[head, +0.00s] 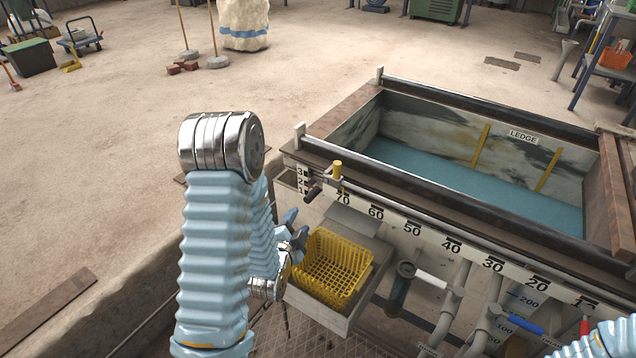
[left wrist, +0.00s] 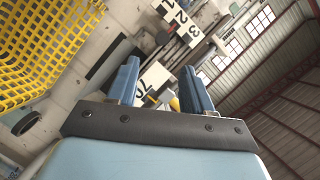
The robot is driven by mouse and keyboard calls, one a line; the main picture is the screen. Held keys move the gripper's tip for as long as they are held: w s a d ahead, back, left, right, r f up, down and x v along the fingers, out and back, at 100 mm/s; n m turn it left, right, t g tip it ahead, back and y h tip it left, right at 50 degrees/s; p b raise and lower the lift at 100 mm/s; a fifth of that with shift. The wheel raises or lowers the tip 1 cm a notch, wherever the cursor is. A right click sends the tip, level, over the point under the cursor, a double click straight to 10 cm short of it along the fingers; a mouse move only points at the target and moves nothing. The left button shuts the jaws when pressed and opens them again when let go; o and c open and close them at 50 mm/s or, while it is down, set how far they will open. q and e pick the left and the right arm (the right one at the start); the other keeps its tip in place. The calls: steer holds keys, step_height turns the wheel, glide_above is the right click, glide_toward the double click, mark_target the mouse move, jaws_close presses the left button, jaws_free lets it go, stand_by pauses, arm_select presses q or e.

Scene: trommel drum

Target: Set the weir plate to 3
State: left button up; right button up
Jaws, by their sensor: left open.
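The weir plate's small white scale (head: 302,179), marked 3, 2, 1 from top to bottom, is on the tank's near left corner. A dark handle (head: 314,191) sticks out beside it; which number it stands at I cannot tell. A yellow-topped post (head: 338,172) stands just right. My left gripper (head: 297,228) is open and empty, below the scale and in front of the tank wall. In the left wrist view, the scale (left wrist: 182,20) shows beyond the open blue fingers (left wrist: 160,88), and a bit of yellow (left wrist: 174,104) shows between them. My right gripper is out of view.
A yellow basket (head: 333,268) sits on a pale shelf right beside my left gripper. The tank (head: 440,216) holds blue water; pipes and valves (head: 455,290) are below its numbered front rail. Open floor (head: 110,150) lies to the left.

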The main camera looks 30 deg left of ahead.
mark_target(309, 200)
arm_select(q)
steer(key=b+x, duration=0.5)
steer(key=x, duration=0.9)
steer(key=shift+r+b, duration=0.15)
steer(key=shift+b, duration=0.2)
jaws_close()
steer(key=shift+r, duration=0.15)
